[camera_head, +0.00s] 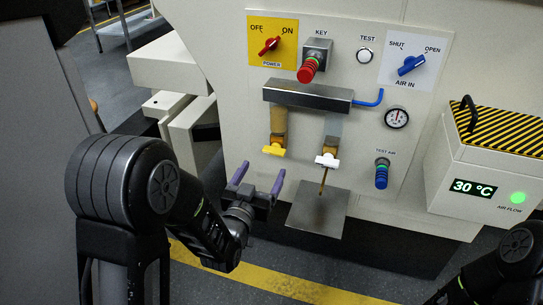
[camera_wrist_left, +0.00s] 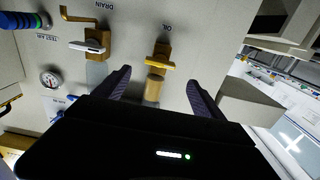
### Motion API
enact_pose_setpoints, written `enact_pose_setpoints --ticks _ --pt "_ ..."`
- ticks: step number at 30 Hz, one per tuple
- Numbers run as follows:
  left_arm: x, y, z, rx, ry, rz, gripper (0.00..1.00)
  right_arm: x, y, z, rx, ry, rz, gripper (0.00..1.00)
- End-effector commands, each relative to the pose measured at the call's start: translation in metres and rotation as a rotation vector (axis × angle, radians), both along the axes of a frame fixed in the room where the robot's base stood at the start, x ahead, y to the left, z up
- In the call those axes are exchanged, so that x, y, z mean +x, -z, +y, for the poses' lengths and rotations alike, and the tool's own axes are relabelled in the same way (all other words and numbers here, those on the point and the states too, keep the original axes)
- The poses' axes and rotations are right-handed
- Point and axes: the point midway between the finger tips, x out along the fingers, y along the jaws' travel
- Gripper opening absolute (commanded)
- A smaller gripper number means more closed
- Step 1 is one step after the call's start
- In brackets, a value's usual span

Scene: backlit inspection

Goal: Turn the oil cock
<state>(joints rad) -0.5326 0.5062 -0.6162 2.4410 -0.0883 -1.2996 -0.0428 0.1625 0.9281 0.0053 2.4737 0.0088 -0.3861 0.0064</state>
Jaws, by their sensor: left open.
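The oil cock is a brass-coloured valve with a yellow handle (camera_head: 273,150), low on the left of the machine panel. In the left wrist view its yellow handle (camera_wrist_left: 156,65) lies crosswise beside the "OIL" label, and the view is upside down. My left gripper (camera_head: 258,181) is open and empty, with its purple fingers pointing up toward the panel, below and slightly left of the cock. In the left wrist view the fingers (camera_wrist_left: 160,80) stand apart, one on each side of the cock, without visible contact. My right gripper is out of view; only part of its arm shows.
The drain cock with a white handle (camera_head: 327,160) sits close to the right, over a grey plate (camera_head: 319,213). A metal box (camera_head: 308,95) is above both. A blue test air fitting (camera_head: 381,174) and a striped-top box (camera_head: 467,185) are farther right.

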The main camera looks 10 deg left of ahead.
Motion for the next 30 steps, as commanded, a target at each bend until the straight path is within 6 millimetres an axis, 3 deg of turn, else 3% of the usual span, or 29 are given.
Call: enact_pose_setpoints --ticks 16,27,30 --pt "0.069 0.001 -0.005 0.002 0.001 -0.001 0.80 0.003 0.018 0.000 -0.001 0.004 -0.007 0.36" --pt "0.076 0.000 -0.005 0.000 0.001 0.001 0.80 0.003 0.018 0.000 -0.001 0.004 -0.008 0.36" --pt "0.076 0.000 -0.005 0.000 0.001 0.001 0.72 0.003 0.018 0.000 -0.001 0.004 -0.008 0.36"
